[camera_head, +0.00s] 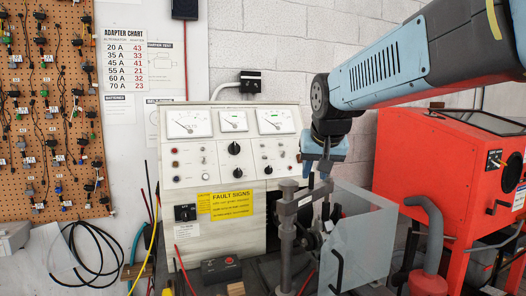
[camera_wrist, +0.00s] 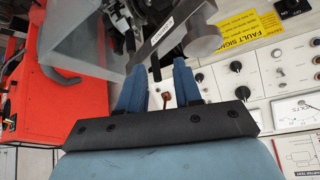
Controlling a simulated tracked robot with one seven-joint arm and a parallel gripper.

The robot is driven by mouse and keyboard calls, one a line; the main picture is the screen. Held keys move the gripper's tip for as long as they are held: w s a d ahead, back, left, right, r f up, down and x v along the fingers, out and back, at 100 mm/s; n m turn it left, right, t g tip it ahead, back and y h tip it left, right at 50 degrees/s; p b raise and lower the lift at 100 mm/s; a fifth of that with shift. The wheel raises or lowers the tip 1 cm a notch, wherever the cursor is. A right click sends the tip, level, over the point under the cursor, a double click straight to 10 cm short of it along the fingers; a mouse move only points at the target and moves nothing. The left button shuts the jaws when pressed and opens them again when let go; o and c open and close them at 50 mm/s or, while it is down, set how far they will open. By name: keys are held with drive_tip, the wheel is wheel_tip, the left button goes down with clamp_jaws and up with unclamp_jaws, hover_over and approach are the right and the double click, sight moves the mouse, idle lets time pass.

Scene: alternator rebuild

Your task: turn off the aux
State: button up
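The test bench panel (camera_head: 222,172) has gauges, black knobs, small toggles and coloured lamps. I cannot read any label as aux, so I cannot tell which control it is. My gripper (camera_head: 318,178) hangs in front of the panel's right edge, above a clamp post. In the wrist view, the blue fingers of my gripper (camera_wrist: 158,88) stand apart with a gap between them. My arm hides part of the right side.
A grey clamp post (camera_head: 286,235) and a clear guard (camera_head: 362,245) stand just below my gripper. A red cabinet (camera_head: 425,160) is on the right. A yellow fault sign (camera_head: 231,205) is on the bench front. Cables (camera_head: 90,250) hang at left.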

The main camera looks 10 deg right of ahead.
sight(284, 152)
drive_tip(key=w+d+r+m+t, duration=0.1)
drive_tip(key=w+r, duration=0.3)
drive_tip(key=w, duration=0.8)
drive_tip(key=w+r+m+t, duration=0.15)
drive_tip(key=w+r, duration=0.25)
drive_tip(key=w, duration=0.7)
drive_tip(key=shift+y, duration=0.3)
drive_tip(key=x, duration=1.4)
drive_tip(key=shift+f, duration=0.3)
drive_tip(key=shift+c, duration=0.4)
drive_tip(key=shift+d, duration=0.1)
clamp_jaws()
